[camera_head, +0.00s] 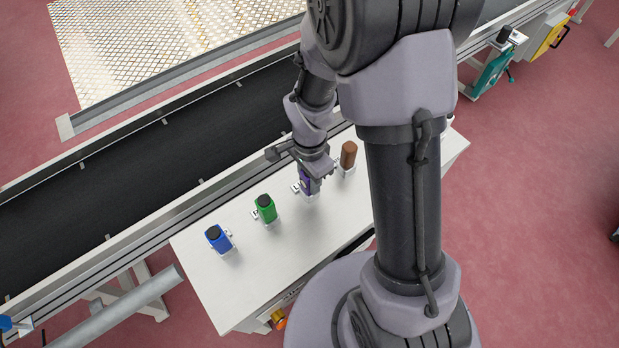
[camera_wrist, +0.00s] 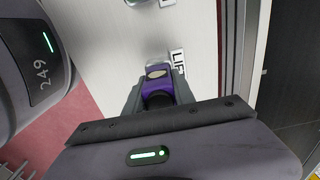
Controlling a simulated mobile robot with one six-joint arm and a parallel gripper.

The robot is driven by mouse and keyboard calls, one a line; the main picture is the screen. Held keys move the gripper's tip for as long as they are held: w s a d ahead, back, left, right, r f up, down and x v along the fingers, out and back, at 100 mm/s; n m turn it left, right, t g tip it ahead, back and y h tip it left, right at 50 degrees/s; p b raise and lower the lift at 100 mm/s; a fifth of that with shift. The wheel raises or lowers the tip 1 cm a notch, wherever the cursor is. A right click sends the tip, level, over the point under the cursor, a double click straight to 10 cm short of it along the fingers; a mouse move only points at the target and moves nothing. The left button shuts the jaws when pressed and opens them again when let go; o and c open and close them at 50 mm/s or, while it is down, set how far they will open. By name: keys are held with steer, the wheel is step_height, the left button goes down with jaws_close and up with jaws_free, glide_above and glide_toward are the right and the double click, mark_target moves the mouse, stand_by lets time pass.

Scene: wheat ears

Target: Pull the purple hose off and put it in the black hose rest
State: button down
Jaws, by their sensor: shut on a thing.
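The purple hose (camera_head: 305,183) stands on the white table between the green and brown pieces. My gripper (camera_head: 312,172) reaches down on it from above. In the wrist view the purple hose (camera_wrist: 157,76) sits between the two fingers of my gripper (camera_wrist: 157,90), which is shut on it. Its dark end faces the camera. Whether it is still seated on its fitting cannot be told. I cannot make out a black hose rest in either view.
A blue piece (camera_head: 218,239), a green piece (camera_head: 265,209) and a brown piece (camera_head: 348,155) stand in line on the white table (camera_head: 245,290). A dark conveyor (camera_head: 130,180) runs behind it. The table's front half is mostly bare. My arm hides its right part.

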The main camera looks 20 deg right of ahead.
steer(key=shift+r, duration=0.15)
steer(key=shift+r+p, duration=0.35)
steer(key=shift+r, duration=0.15)
steer(key=c, duration=1.6)
jaws_free()
jaws_close()
